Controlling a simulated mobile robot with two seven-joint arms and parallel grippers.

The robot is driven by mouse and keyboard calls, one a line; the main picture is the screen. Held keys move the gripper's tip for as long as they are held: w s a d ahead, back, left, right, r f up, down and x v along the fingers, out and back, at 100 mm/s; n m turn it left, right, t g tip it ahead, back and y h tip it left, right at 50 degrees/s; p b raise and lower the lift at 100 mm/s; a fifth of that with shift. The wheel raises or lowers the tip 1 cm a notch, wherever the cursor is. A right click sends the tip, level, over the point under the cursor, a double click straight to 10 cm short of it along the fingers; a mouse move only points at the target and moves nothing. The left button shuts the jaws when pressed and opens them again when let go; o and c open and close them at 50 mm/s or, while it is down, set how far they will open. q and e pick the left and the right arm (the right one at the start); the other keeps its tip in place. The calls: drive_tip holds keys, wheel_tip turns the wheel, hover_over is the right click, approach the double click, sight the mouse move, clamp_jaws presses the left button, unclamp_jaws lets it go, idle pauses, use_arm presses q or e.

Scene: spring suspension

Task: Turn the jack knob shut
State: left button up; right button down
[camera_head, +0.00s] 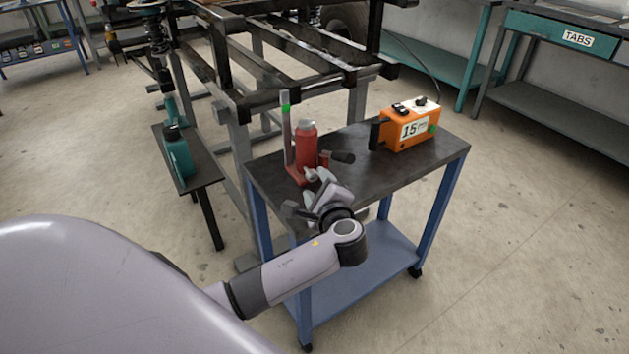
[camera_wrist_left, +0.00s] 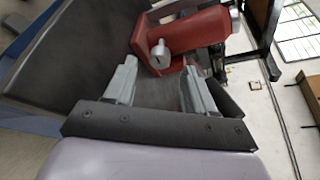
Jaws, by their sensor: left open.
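The red jack (camera_head: 306,143) stands upright on the dark top of a blue cart, and its red body also shows in the left wrist view (camera_wrist_left: 200,35). A small silver knob (camera_wrist_left: 160,54) sticks out of the jack's base in the left wrist view. In the head view the knob is hidden or too small to tell from my fingers. My left gripper (camera_head: 316,178) is at the near side of the jack's base. In the left wrist view its two grey fingers (camera_wrist_left: 158,72) are apart, with the knob just ahead, between their tips. My right gripper is out of view.
An orange box (camera_head: 409,127) marked 15 sits on the cart top (camera_head: 385,175), right of the jack. A dark metal frame (camera_head: 300,65) stands behind the cart. A teal bottle (camera_head: 178,155) stands on a low stand at left. Floor right of the cart is clear.

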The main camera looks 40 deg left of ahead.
sight(313, 178)
use_arm(q)
drive_tip(key=shift+x, duration=1.55)
